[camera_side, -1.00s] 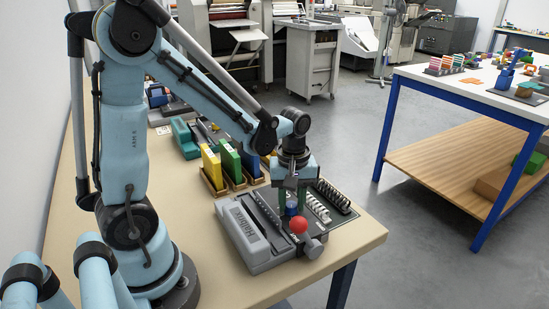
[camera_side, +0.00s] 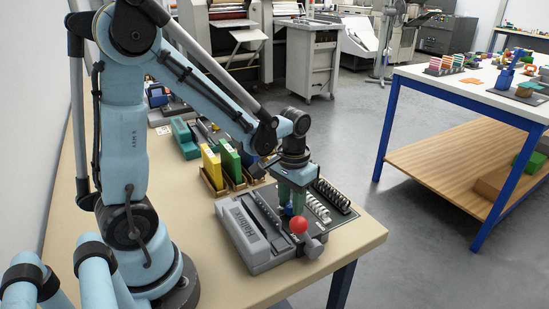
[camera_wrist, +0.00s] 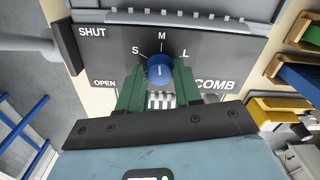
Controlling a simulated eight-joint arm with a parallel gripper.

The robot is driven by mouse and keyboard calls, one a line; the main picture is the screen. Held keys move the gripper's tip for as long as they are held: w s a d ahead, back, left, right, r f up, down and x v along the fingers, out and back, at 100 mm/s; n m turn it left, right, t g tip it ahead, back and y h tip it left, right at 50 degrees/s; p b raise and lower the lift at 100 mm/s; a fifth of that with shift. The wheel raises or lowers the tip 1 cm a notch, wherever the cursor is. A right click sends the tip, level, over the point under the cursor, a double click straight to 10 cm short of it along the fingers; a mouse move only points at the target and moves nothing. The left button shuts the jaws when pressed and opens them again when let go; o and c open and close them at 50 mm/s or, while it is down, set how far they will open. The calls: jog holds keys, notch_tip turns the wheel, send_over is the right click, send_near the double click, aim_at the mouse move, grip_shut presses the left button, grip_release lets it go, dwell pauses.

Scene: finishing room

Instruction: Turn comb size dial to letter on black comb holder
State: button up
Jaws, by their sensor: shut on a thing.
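The blue comb size dial (camera_wrist: 159,68) sits on the dark face of the grey binding machine (camera_side: 246,239). In the wrist view its white mark points up at the letter M, with S to the left and L to the right. My gripper (camera_wrist: 160,76) has its green fingers on both sides of the dial and is shut on it. In the side view my gripper (camera_side: 291,208) hides most of the dial. A black comb (camera_side: 332,196) lies in a holder at the machine's right, beside white combs (camera_side: 314,207); I cannot read a letter on its holder.
A lever with a red ball (camera_side: 299,225) stands close to my gripper at the machine's front. Yellow (camera_side: 212,167) and green (camera_side: 230,160) upright pieces stand in wooden holders behind the machine. Bare tabletop (camera_side: 345,240) lies at the front right.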

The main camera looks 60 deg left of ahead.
aim_at(291, 204)
jog(key=m, duration=1.3)
dwell(0.7)
jog(key=o, duration=1)
notch_tip(291, 204, up, 12)
jog(key=shift+r, duration=0.1)
